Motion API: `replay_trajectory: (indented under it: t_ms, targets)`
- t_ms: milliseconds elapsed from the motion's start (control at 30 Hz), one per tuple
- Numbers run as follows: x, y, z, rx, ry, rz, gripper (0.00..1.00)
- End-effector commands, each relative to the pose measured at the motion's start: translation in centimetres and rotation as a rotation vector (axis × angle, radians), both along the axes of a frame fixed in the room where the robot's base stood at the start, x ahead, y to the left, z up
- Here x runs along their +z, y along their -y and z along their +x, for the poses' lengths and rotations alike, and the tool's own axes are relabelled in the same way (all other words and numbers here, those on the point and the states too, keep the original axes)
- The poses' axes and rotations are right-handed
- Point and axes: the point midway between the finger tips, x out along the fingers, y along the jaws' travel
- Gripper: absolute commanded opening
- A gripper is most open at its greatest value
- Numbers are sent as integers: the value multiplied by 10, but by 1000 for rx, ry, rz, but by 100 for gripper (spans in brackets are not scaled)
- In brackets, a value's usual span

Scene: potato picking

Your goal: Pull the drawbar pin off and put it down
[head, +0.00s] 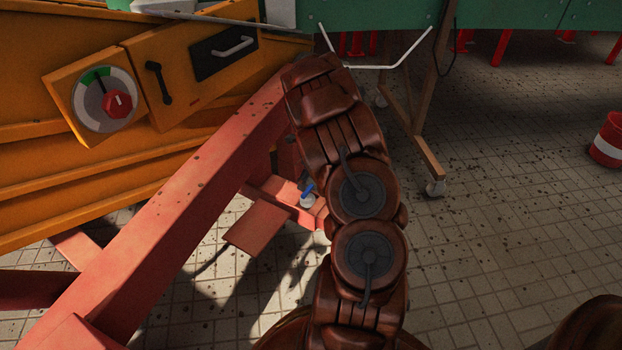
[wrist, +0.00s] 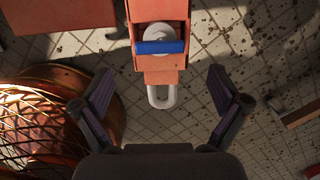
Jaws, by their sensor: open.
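The drawbar pin (wrist: 160,47) has a blue handle bar across a pale round head. It sits in the orange-red drawbar hitch (wrist: 160,72) at the top middle of the wrist view. A pale metal loop (wrist: 161,98) sticks out from the hitch's near end. In the head view the pin's blue handle (head: 308,189) shows just left of my brown arm, on the red drawbar (head: 180,215). My gripper (wrist: 160,88) is open and empty, its two fingers spread to either side of the loop, below the pin in the picture. In the head view its fingers are mostly hidden by my arm.
An orange machine with a dial (head: 104,100) and a drawer-like handle (head: 233,47) stands at left. A green table or bench (head: 530,18) with a wheeled wooden leg (head: 430,160) is behind. The tiled floor at right is mostly clear, with scattered dirt.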

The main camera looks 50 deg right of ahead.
Motion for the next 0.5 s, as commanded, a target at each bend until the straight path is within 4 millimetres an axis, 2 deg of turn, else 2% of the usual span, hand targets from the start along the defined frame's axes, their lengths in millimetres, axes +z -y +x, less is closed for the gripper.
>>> replay_trajectory:
  t_ms: [500]
  targets:
    - [-65, -2, 8, 2, -2, 0, 98]
